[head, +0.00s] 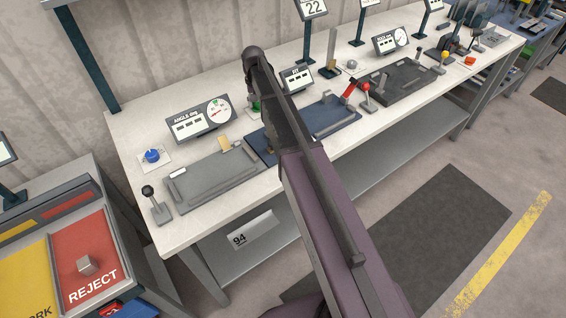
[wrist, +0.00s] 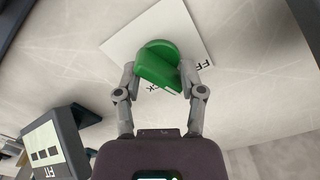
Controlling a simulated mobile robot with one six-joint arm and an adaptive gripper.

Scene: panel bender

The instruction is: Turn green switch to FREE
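The green switch (wrist: 160,65) is a round knob with a raised bar handle on a white label plate (wrist: 185,20). The plate's print is partly covered: "FR" shows at its right edge and "CK" below the knob. The bar lies slantwise in the wrist view. My gripper (wrist: 158,70) has one finger on each side of the knob, and both fingertips look pressed against it. In the head view a bit of the green switch (head: 256,105) shows beside my arm, which hides the rest of it and my gripper's fingers.
The FIT display (head: 297,78) stands close to the switch and shows in the wrist view (wrist: 55,145). The angle gauge (head: 200,118), a blue knob (head: 152,156) and a grey fixture (head: 212,180) are to the left. Red-handled levers (head: 366,88) are to the right.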

